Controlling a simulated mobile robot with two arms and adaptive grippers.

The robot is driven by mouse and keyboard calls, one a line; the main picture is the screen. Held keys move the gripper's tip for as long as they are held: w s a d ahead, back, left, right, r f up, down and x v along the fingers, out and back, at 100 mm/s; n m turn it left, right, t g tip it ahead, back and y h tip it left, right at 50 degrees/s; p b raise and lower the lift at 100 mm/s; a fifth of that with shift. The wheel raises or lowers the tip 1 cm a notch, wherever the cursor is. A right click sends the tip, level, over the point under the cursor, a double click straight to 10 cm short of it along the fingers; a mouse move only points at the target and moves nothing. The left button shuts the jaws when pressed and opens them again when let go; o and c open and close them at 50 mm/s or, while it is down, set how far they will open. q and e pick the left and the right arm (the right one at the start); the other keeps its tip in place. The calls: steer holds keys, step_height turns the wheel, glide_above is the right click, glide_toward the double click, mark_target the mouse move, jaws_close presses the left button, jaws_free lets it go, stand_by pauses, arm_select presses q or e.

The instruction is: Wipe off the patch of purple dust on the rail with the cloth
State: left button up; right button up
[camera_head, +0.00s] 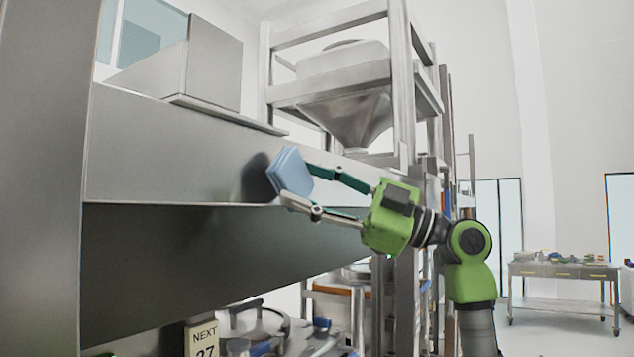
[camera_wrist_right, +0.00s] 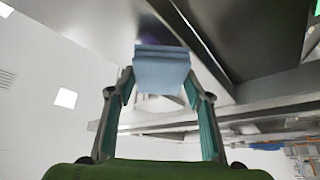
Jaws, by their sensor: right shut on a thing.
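A folded light-blue cloth (camera_head: 286,174) is held between the fingertips of my right gripper (camera_head: 299,180). The gripper reaches left from the right side, and the cloth is at the face of the grey metal rail (camera_head: 170,150), near its lower edge. I cannot tell whether it touches. In the right wrist view the cloth (camera_wrist_right: 162,72) sits between both fingers. A faint purple tint shows just beyond the cloth there; I see no clear purple dust patch in the head view, and the cloth may hide it. My left gripper is out of view.
A metal frame with a hopper (camera_head: 345,95) stands behind the rail. Below are machine parts and a sign (camera_head: 201,340) reading "NEXT 27". A table (camera_head: 565,270) with small items stands far right, with open floor around it.

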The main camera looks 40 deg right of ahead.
mark_target(315, 188)
steer(key=shift+w+a+p, duration=0.2)
steer(key=shift+w, duration=0.3)
steer(key=shift+w+a+p, duration=0.15)
steer(key=shift+w+a, duration=0.05)
steer(key=shift+w, duration=0.25)
stand_by(0.7)
steer(key=shift+w+d+p, duration=0.15)
steer(key=shift+w+d, duration=0.1)
steer(key=shift+d, duration=0.4)
steer(key=shift+w+d+p, duration=0.1)
steer(key=shift+w+d, duration=0.15)
steer(key=shift+d, duration=0.35)
steer(key=shift+w+d+p, duration=0.15)
steer(key=shift+w+d, duration=0.1)
steer(key=shift+d, duration=0.4)
steer(key=shift+a, duration=0.1)
steer(key=shift+s+a+f+b, duration=0.1)
steer(key=shift+s+a+b, duration=0.15)
steer(key=shift+a, duration=0.2)
steer(key=shift+s+a+b, duration=0.1)
steer(key=shift+a+b, duration=0.15)
steer(key=shift+a, duration=0.15)
steer(key=shift+s+a, duration=0.2)
steer(key=shift+a, duration=0.3)
steer(key=shift+s+a, duration=0.15)
steer(key=shift+a, duration=0.3)
